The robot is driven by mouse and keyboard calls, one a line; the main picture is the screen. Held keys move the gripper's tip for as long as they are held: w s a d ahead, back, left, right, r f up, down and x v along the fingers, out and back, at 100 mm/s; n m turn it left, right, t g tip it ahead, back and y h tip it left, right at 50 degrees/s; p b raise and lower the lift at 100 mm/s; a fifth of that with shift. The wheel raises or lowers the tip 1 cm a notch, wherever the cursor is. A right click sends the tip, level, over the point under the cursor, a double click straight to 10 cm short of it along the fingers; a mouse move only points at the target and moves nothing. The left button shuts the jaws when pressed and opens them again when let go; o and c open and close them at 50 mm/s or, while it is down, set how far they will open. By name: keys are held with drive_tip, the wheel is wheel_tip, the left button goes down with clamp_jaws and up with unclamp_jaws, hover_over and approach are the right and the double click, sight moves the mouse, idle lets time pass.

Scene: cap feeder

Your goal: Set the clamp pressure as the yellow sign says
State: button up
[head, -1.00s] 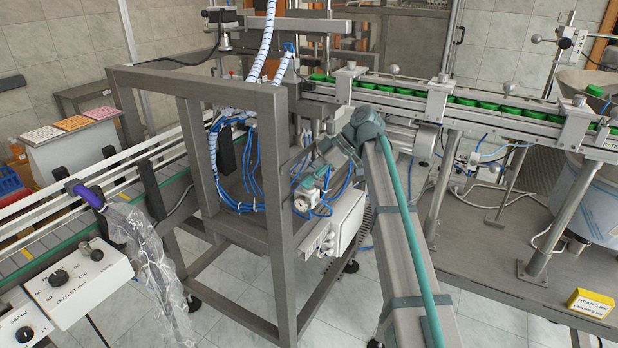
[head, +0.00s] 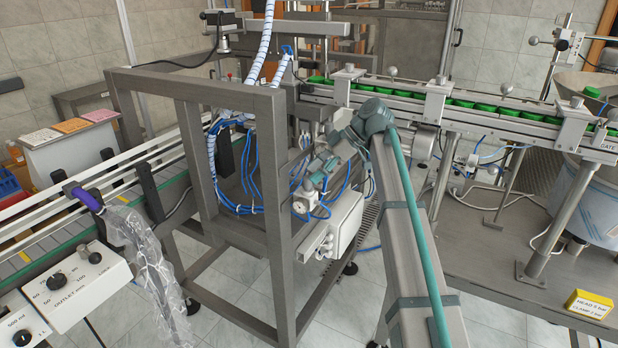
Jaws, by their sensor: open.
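The yellow sign (head: 589,304) stands on the metal deck at the lower right. Its small print appears to read HEAD 5 bar and CLAMP 2 bar. A small round gauge (head: 299,206) with a white face sits on the machine frame, among blue hoses. Its needle is too small to read. My gripper (head: 308,189) is open, just above and beside this gauge. Its fingertips are small and partly lost against the fittings, so I cannot tell whether they touch a regulator knob. No clamp label is legible there.
A white control box (head: 346,222) hangs just right of the gauge. The thick grey frame post (head: 280,215) stands close on the left. Blue hoses (head: 246,175) loop behind. A conveyor with green caps (head: 460,102) runs across the back right.

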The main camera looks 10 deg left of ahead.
drive_tip(key=v, duration=0.8)
drive_tip(key=shift+r, duration=0.15)
drive_tip(key=shift+d, duration=0.15)
